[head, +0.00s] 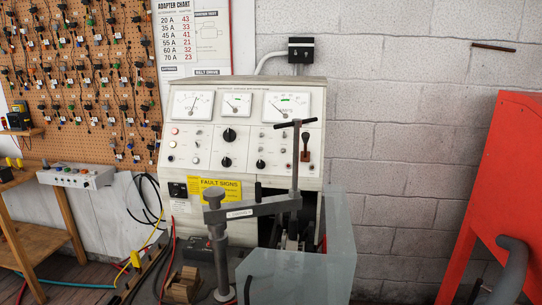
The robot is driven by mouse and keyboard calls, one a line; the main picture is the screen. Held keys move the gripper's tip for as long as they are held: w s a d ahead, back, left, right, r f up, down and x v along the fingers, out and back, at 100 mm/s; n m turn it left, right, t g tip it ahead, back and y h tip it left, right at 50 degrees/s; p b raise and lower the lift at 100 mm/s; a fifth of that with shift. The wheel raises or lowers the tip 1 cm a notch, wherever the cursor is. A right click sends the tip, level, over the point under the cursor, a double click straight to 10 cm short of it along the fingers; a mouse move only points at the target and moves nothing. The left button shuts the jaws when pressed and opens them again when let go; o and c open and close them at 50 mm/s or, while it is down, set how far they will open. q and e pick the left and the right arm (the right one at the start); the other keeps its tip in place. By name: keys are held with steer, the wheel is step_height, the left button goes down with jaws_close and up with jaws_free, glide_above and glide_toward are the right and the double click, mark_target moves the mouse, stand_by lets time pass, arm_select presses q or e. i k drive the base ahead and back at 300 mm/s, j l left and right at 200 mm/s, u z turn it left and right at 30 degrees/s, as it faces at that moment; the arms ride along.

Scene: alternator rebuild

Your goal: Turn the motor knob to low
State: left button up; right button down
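The test bench's sloped white control panel (243,112) stands against the wall in the middle of the head view. A large black knob (229,135) sits near its centre. A second black knob (226,162) is below it, and a smaller one (260,164) is to the right. The labels are too small to read, so I cannot tell which is the motor knob or its setting. A reddish-brown lever (305,148) stands at the panel's right. Neither of my grippers is in view.
A grey clamp arm with a T-handle (295,150) stands before the panel's right part. A translucent guard (340,240) is below it. A red cabinet (500,190) stands at right. A pegboard with hanging leads (85,75) and a switch box (76,176) are at left.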

mark_target(226, 161)
steer(key=l+z, duration=0.1)
steer(key=l, duration=1.45)
